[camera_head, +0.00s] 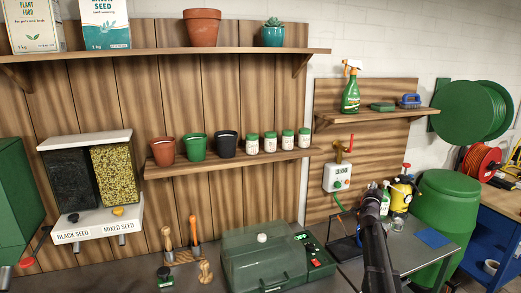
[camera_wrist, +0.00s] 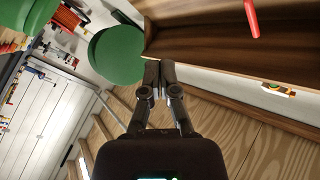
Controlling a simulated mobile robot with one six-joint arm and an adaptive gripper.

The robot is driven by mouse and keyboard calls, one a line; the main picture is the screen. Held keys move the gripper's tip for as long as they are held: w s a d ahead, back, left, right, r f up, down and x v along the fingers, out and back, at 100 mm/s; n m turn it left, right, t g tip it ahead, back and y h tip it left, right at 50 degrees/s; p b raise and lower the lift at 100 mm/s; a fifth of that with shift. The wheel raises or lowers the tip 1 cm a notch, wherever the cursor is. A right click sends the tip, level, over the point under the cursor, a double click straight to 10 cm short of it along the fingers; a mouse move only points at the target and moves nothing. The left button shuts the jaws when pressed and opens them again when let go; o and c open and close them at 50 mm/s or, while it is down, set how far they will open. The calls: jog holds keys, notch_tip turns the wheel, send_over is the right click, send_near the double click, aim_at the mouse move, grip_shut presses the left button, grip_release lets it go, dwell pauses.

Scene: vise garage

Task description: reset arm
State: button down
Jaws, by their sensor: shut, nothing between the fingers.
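My gripper (camera_wrist: 158,64) shows in the wrist view with its two dark fingers together and nothing between them. Its fingertips appear in front of the edge of a wooden shelf (camera_wrist: 215,50), in a tilted view; I cannot tell the distance between them. In the head view my dark arm rises from the bottom edge at the right of centre, in front of the workbench. The fingertips cannot be made out clearly there.
A green lidded box (camera_head: 262,262) stands left of my arm. A water timer (camera_head: 337,178) hangs on the wooden panel behind. A yellow sprayer (camera_head: 401,194) and a green barrel (camera_head: 446,210) are to the right. A spray bottle (camera_head: 351,90) stands on the upper right shelf.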

jog(key=s+a+f+n+g+y, duration=0.45)
jog(key=s+a+f, duration=0.25)
jog(key=a, duration=0.4)
jog(key=s+a+f+n+g+y, duration=0.3)
jog(key=s+a+f+n+y, duration=0.3)
jog(key=a, duration=0.6)
jog(key=s+a+f+n+g+h+b, duration=0.1)
jog(key=s+f+g, duration=0.4)
jog(key=s, duration=0.8)
jog(key=s+a+f+n+g+h+b, duration=0.1)
jog(key=s+a+f+g+b, duration=0.2)
jog(key=s+f, duration=0.4)
jog(key=shift+s+a+g, duration=0.5)
jog(key=shift+s+g, duration=0.65)
jog(key=shift+s, duration=2.45)
